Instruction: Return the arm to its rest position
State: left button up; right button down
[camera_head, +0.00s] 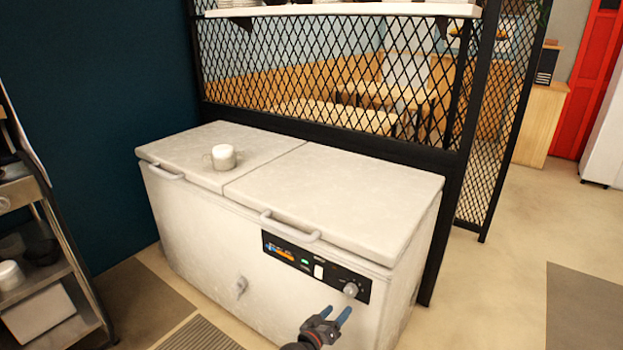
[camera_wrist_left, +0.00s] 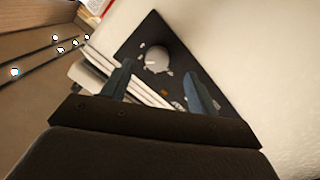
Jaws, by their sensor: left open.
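My left gripper (camera_head: 337,317) shows at the bottom of the head view, in front of the freezer's control panel (camera_head: 316,270). Its two blue-grey fingers are apart with nothing between them. In the left wrist view the open fingers (camera_wrist_left: 161,88) point toward the dark panel (camera_wrist_left: 153,32) and its round knob (camera_wrist_left: 157,60). I cannot tell how far the fingertips are from the panel. Most of my left arm is out of view. My right gripper is in neither view.
A white chest freezer (camera_head: 335,193) fills the middle, its two lids closed. A white mug (camera_head: 223,157) stands on its left lid. A metal shelf rack (camera_head: 66,270) stands at the left. A black mesh partition (camera_head: 330,70) rises behind the freezer. Open floor (camera_head: 500,270) lies at the right.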

pick_arm(q)
jog(key=s+d+f+m+g+y, duration=0.1)
jog(key=s+d+f+m+g, duration=0.1)
jog(key=s+m+g, duration=0.25)
jog(key=s+a+r+n+g+y+p, duration=0.15)
jog(key=s+a+r+y, duration=0.25)
jog(key=s+a, duration=0.65)
jog(key=s+a+r+g+y+b, duration=0.1)
jog(key=s+a+r+g+y, duration=0.25)
jog(key=s+a, duration=0.7)
jog(key=s+a+f+n+g, duration=0.1)
jog(key=s+a+f, duration=0.1)
jog(key=s, duration=0.6)
jog(key=s+a+f+g+p, duration=0.1)
jog(key=s+f, duration=0.3)
jog(key=s, duration=0.5)
jog(key=shift+a+f+n+y, duration=0.35)
jog(key=shift+f+n+y, duration=0.05)
jog(key=shift+y, duration=0.05)
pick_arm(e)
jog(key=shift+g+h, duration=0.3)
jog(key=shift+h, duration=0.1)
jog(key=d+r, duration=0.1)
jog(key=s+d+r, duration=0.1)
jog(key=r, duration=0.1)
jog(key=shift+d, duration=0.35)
pick_arm(q)
jog(key=shift+s, duration=0.1)
